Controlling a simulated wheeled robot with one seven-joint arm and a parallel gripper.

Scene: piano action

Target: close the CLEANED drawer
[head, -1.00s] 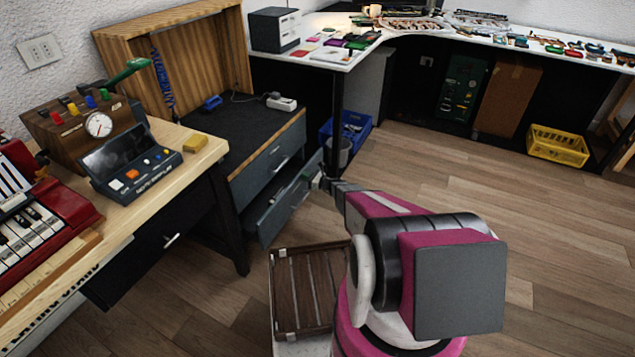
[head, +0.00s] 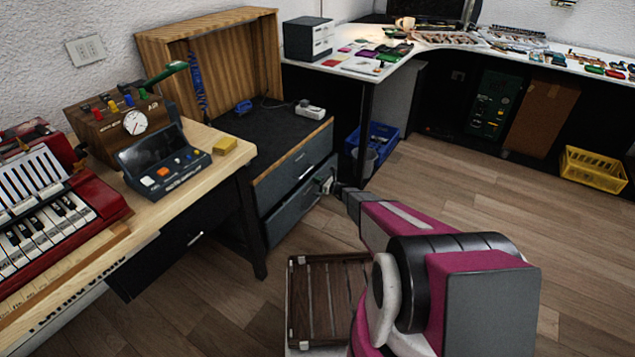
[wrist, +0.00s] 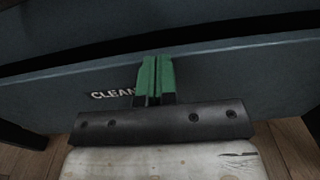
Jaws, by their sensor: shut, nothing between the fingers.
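The CLEANED drawer (head: 288,212) is the lower grey drawer of the cabinet in the head view. It stands slightly out from the drawer above. In the wrist view its front (wrist: 235,82) fills the middle, with the letters "CLEAN" showing and the rest hidden behind my fingers. A dark gap runs along its top edge. My gripper (head: 328,186) is at the right part of the drawer front. Its green fingers (wrist: 155,80) are shut and empty, tips against or very close to the front; contact cannot be told for certain.
The upper drawer (head: 295,165) looks shut. A blue bin (head: 378,140) stands past the cabinet's right side. The wooden workbench (head: 215,165) is at left.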

